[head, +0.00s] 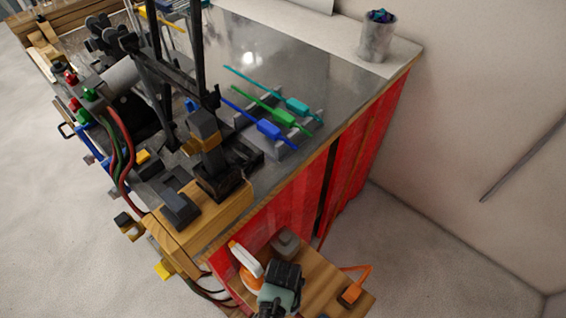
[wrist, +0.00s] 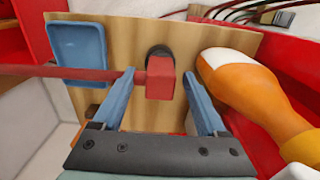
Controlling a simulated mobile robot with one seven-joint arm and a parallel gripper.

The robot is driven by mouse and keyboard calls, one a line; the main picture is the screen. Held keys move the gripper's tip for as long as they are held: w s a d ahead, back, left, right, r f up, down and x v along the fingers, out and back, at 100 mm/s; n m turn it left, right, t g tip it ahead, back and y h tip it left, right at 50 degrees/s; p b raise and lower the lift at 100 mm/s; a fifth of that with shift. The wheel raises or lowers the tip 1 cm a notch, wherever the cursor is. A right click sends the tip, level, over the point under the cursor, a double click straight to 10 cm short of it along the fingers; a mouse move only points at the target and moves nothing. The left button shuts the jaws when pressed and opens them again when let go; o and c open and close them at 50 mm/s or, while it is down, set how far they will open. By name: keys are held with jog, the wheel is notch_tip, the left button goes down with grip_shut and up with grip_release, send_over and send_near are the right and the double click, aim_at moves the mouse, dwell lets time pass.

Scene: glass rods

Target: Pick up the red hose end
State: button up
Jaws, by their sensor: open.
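The red hose end (wrist: 160,78) shows in the wrist view as a red block with a red rod or hose running left from it. It lies between the fingertips of my gripper (wrist: 158,84), in front of a wooden board (wrist: 90,103). The two blue fingers are apart, one on each side of the block; I cannot tell whether either touches it. In the head view my gripper (head: 282,276) is over the small wooden board at the bottom, and its fingertips are hidden. I cannot make out the red block there.
An orange and white object (wrist: 237,82) lies close to the right finger. A blue square piece (wrist: 80,52) is at the left. The cluttered workbench (head: 335,85) stands behind.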

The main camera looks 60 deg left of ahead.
jog(key=shift+f, duration=0.65)
jog(key=shift+c, duration=0.2)
grip_shut()
